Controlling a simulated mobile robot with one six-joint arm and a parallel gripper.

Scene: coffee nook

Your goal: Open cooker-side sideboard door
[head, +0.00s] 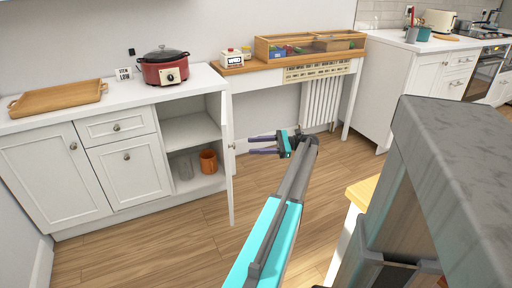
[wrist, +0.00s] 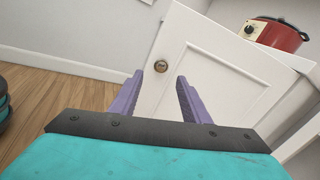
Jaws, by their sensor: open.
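The sideboard door (head: 228,170) on the red cooker's side stands swung open, seen nearly edge-on in the head view. Its panelled outer face (wrist: 215,75) fills the middle of the wrist view. Its round knob (wrist: 161,66) shows just beyond and between my fingertips. My gripper (head: 251,145) is open and empty, right of the door, with its purple fingers pointing at the knob side. The fingers also show in the wrist view (wrist: 160,77). A small gap seems to separate them from the knob. The open compartment shows a shelf (head: 190,131).
The red cooker (head: 165,72) stands on the sideboard top, with a wooden tray (head: 60,98) to its left. An orange mug (head: 208,161) and a glass stand inside the compartment. A wooden-topped table (head: 355,195) is near my arm. Floor beyond the door is clear.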

